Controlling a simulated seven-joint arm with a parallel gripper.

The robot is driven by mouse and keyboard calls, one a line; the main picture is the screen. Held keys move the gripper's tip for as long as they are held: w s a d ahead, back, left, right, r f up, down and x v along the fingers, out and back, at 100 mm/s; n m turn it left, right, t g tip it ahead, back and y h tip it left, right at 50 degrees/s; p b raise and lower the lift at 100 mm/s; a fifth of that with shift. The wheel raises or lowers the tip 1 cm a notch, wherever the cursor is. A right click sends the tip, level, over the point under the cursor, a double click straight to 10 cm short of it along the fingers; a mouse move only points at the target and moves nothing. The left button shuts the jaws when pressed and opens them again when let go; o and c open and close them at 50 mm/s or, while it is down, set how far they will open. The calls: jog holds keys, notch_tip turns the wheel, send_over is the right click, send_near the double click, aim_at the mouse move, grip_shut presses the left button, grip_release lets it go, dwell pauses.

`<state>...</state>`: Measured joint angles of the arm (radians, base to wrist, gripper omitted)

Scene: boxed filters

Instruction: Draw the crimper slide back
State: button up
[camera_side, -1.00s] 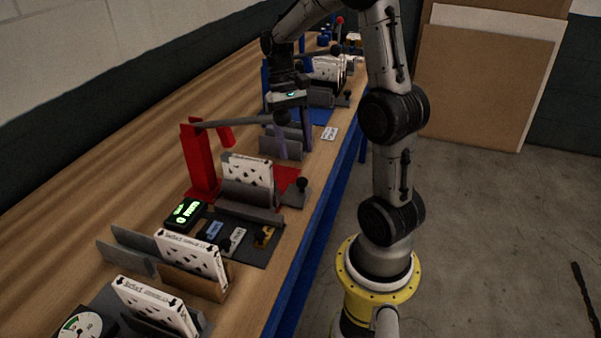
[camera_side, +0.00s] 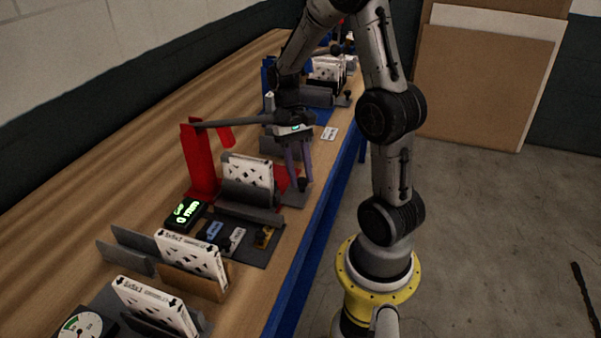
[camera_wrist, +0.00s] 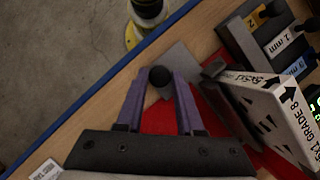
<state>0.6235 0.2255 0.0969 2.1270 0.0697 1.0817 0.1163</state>
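The crimper (camera_side: 200,160) is a red post with a grey lever arm and a red base. Its slide (camera_side: 293,197) is a grey plate at the base's right end, topped by a black ball knob (camera_wrist: 159,76). A white boxed filter (camera_side: 247,171) stands in the grey cradle of the crimper; its edge also shows in the wrist view (camera_wrist: 270,115). My gripper (camera_side: 299,181) points down over the slide, its purple fingers on either side of the knob. In the wrist view my gripper (camera_wrist: 159,82) is open, with the knob between its fingertips and narrow gaps beside it.
The lever arm (camera_side: 235,122) reaches close to my gripper. A dark mat with labelled blocks (camera_side: 238,238) and a green-lit display (camera_side: 185,213) lie nearer the camera. A white card (camera_side: 329,133) lies behind. The bench edge (camera_side: 312,235) is close on the right.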

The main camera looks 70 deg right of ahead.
grip_shut()
jog(key=shift+d, duration=0.1)
dwell(1.0)
